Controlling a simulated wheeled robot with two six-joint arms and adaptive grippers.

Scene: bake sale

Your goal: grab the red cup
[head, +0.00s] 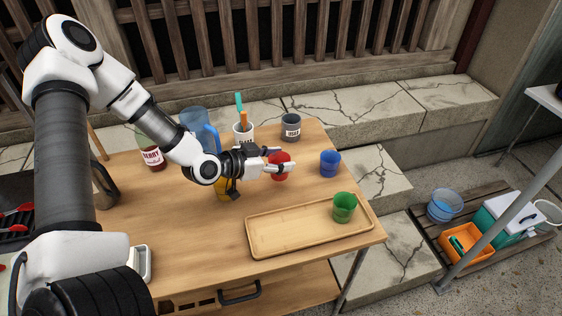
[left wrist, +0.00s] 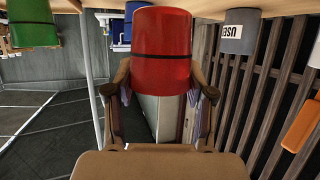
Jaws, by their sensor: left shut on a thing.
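The red cup (head: 279,170) is on or just above the wooden table, left of the blue cup (head: 330,163). My left gripper (head: 280,164) is shut on the red cup, with a finger on each side of it. In the left wrist view the red cup (left wrist: 161,48) fills the upper middle between the two fingers (left wrist: 160,95). A dark ring runs around the cup there. I cannot tell whether the cup touches the table. My right gripper is not in view.
A wooden tray (head: 290,232) holds a green cup (head: 344,207) at the table's front right. A grey labelled cup (head: 291,127), a utensil holder (head: 243,133), a blue pitcher (head: 198,124) and a berry bottle (head: 151,153) stand behind. A yellow item beneath my left wrist is mostly hidden.

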